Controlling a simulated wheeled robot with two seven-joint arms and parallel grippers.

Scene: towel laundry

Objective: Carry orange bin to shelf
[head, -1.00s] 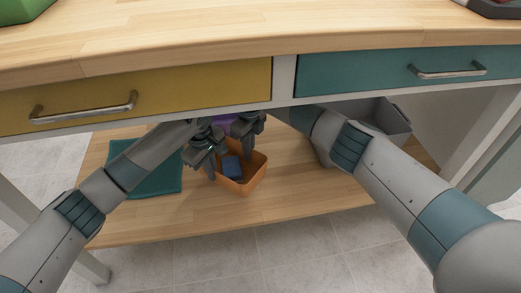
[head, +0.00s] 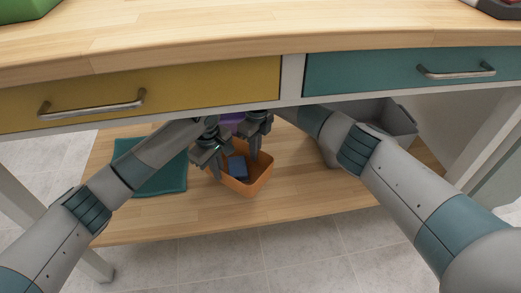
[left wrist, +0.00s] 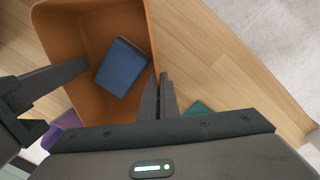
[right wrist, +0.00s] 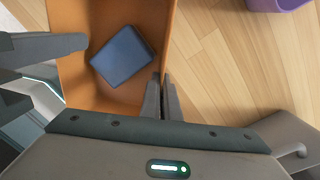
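The orange bin (head: 259,182) is under the table, over the wooden lower shelf (head: 300,205). I cannot tell whether it touches the shelf. A dark blue folded item (head: 237,168) lies inside it and also shows in the left wrist view (left wrist: 122,66) and right wrist view (right wrist: 122,56). My left gripper (head: 208,163) is at the bin's left rim; in its wrist view its fingers (left wrist: 159,95) straddle the wall closely. My right gripper (head: 256,148) is at the opposite side; its fingers (right wrist: 162,98) straddle that wall closely.
A teal cloth (head: 165,180) lies on the shelf left of the bin. A purple container (head: 232,122) is just behind. A grey bin (head: 398,120) stands at the right. Yellow (head: 190,92) and teal (head: 375,75) drawers and the tabletop (head: 250,40) hang above. Front shelf is clear.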

